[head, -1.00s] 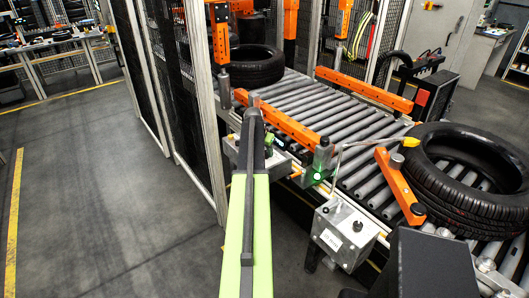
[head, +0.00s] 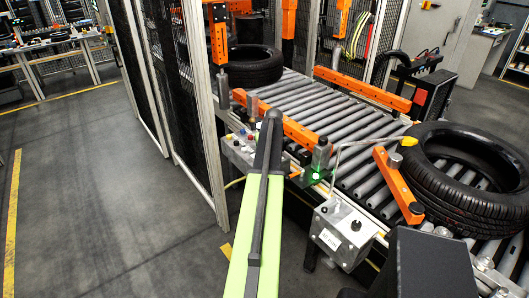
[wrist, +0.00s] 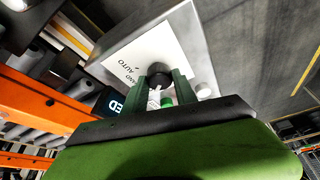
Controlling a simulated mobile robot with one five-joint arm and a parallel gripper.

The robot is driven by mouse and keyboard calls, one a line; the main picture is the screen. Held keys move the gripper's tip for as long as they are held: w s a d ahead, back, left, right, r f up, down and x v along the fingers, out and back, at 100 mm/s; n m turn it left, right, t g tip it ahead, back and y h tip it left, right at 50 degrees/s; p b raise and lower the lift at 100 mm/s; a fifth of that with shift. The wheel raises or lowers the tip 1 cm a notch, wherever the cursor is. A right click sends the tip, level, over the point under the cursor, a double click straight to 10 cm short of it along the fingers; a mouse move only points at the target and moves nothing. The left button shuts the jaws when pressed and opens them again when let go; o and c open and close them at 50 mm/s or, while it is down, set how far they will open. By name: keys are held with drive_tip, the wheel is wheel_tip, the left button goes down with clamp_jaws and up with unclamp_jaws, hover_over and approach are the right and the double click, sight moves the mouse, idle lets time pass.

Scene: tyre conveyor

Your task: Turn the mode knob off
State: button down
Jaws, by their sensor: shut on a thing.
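The mode knob (wrist: 159,70) is black and round, on the white plate (wrist: 130,62) of a silver control box in the wrist view. The plate bears the word AUTO and a partly readable word beside it. My gripper (wrist: 160,84) has its two green fingers on either side of the knob, shut on it. The knob's pointer is hard to make out. In the head view the control box (head: 238,152) stands at the conveyor's near side. My arm covers part of it and hides the knob and the fingertips.
A green button (wrist: 166,101) sits close to the fingers. A roller conveyor (head: 300,105) with orange rails (head: 285,122) runs behind my arm. A large tyre (head: 465,175) lies at right. A grey box (head: 345,232) hangs at the front. The floor at left is clear.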

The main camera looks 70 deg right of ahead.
drive_tip(key=shift+w+d+n, duration=0.1)
drive_tip(key=shift+w+n, duration=0.05)
drive_tip(key=shift+n, duration=0.45)
drive_tip(key=shift+t, duration=0.3)
drive_tip(key=c, duration=1)
unclamp_jaws()
drive_tip(key=shift+o, duration=0.2)
drive_tip(key=p+v, duration=1.6)
drive_tip(key=v, duration=0.1)
drive_tip(key=shift+d+r, duration=0.25)
drive_tip(key=shift+r, duration=0.1)
